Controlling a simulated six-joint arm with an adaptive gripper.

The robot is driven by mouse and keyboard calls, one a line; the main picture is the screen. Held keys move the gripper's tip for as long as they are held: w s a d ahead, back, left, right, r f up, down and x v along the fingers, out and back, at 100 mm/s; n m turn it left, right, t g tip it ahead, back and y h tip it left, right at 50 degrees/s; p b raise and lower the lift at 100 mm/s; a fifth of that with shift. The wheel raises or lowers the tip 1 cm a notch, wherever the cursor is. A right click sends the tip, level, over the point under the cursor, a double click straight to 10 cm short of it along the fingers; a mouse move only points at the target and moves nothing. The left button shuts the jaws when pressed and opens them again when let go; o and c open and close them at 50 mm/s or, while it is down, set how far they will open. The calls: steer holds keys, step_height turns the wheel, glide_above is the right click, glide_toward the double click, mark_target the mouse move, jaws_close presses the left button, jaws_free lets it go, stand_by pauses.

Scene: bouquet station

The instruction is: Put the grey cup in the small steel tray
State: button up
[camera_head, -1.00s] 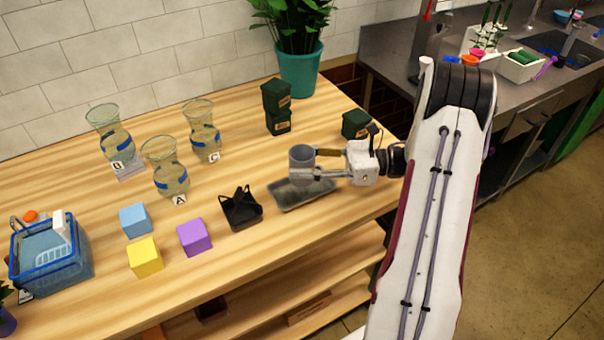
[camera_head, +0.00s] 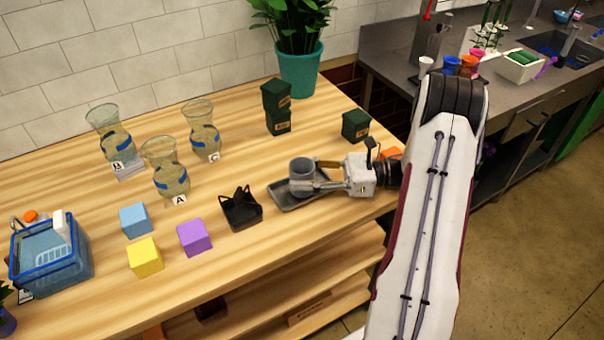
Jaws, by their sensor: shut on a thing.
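The grey cup (camera_head: 301,169) is upright between the fingers of my gripper (camera_head: 305,178), which is shut on it. The cup is over the small steel tray (camera_head: 287,203), toward its far side. The tray lies on the wooden table near the front right edge. The cup's base is partly hidden by a finger, so I cannot tell whether it touches the tray floor or hangs just above it.
A black basket-like holder (camera_head: 241,210) stands just left of the tray. Purple (camera_head: 194,237), yellow (camera_head: 145,257) and blue (camera_head: 135,220) cubes lie further left. A dark green box (camera_head: 356,125) stands behind my gripper. Glass vases (camera_head: 171,170) stand at the back left.

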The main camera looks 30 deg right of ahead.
steer(key=shift+f, duration=0.15)
steer(key=o, duration=1.2)
steer(key=v, duration=1.2)
steer(key=shift+w+r, duration=0.1)
steer(key=shift+r, duration=0.15)
